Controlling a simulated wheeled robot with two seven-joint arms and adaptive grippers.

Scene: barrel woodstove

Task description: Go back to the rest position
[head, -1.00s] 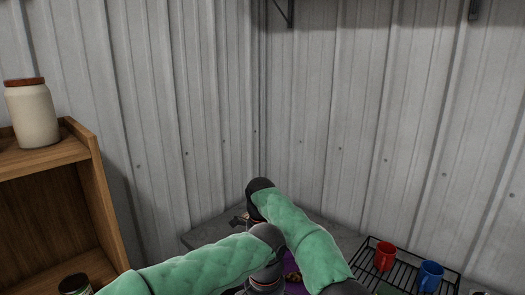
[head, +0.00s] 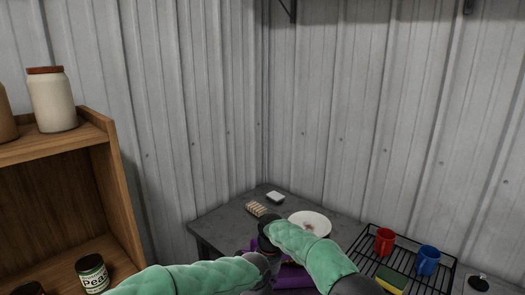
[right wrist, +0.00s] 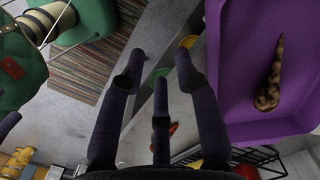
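In the head view my two green-sleeved arms cross low in the middle, over the table corner. The right arm comes from the bottom right and the left arm from the left; their grippers are mostly hidden behind the wrists. My right gripper (right wrist: 160,58) shows in the right wrist view with its dark fingers spread and nothing between them. It hangs beside a purple tray (right wrist: 228,130) that holds a brown, twisted object (right wrist: 270,80). The left gripper's fingers cannot be made out clearly.
The grey table (head: 215,222) bears a white plate (head: 322,219), a brush (head: 257,209) and a small white block (head: 275,197). A black rack (head: 348,258) holds a red mug (head: 384,241) and a blue mug (head: 428,260). A wooden shelf (head: 108,170) with jars stands left.

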